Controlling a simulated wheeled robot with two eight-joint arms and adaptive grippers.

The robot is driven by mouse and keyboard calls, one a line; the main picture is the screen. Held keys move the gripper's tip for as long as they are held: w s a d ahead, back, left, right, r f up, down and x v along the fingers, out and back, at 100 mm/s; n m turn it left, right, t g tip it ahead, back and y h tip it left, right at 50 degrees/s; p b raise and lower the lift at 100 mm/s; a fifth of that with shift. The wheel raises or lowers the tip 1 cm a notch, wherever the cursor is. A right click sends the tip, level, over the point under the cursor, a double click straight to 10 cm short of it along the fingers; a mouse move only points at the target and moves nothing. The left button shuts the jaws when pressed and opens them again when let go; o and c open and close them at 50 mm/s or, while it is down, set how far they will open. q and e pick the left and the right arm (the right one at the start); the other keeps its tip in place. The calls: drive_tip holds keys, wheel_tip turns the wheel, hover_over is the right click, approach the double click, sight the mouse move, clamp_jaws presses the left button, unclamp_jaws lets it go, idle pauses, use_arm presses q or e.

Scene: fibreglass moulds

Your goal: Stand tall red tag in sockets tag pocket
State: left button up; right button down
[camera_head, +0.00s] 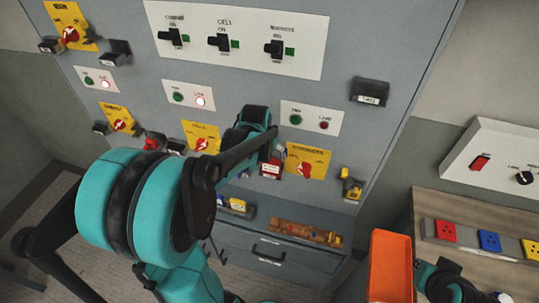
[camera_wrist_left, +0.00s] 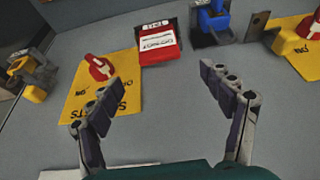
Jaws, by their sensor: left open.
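A red tag (camera_wrist_left: 158,46) with a white label stands in a small dark pocket (camera_wrist_left: 155,27) beside the yellow sockets plate (camera_wrist_left: 100,100). The wrist view looks upside down. In the head view the tag (camera_head: 271,165) shows left of the sockets plate (camera_head: 307,160), partly behind my arm. My left gripper (camera_wrist_left: 158,74) is open. Its two fingers are spread wide, with the tag beyond the gap between them and nothing held. A dark part of what seems to be my right arm shows at the lower right; its fingers cannot be made out.
A yellow padlock (camera_head: 351,186) hangs right of the sockets plate. A blue padlock (camera_wrist_left: 210,20) sits close to the tag. An empty-looking tag pocket (camera_head: 370,92) is higher on the panel. An orange tray (camera_head: 390,265) and a bench with coloured sockets (camera_head: 489,241) are at right.

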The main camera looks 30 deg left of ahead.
use_arm(q)
drive_tip(key=s+d+r+m+t, duration=0.1)
drive_tip(key=s+d+r, duration=0.1)
drive_tip(key=s+d, duration=0.3)
drive_tip(key=s+d+r+m+t, duration=0.1)
drive_tip(key=s+d+r, duration=0.1)
drive_tip(key=s+d, duration=0.2)
drive_tip(key=s+d+r+h, duration=0.1)
drive_tip(key=s+d+r, duration=0.1)
drive_tip(key=s+d, duration=0.3)
drive_tip(key=shift+s+d+r+m+t+p, duration=0.3)
drive_tip(key=shift+s+d+m+t+p, duration=0.1)
drive_tip(key=shift+s, duration=0.55)
drive_tip(key=shift+f, duration=0.15)
wheel_tip(320, 180, down, 12)
drive_tip(key=b, duration=1.2)
drive_tip(key=shift+r, duration=0.25)
idle(0.5)
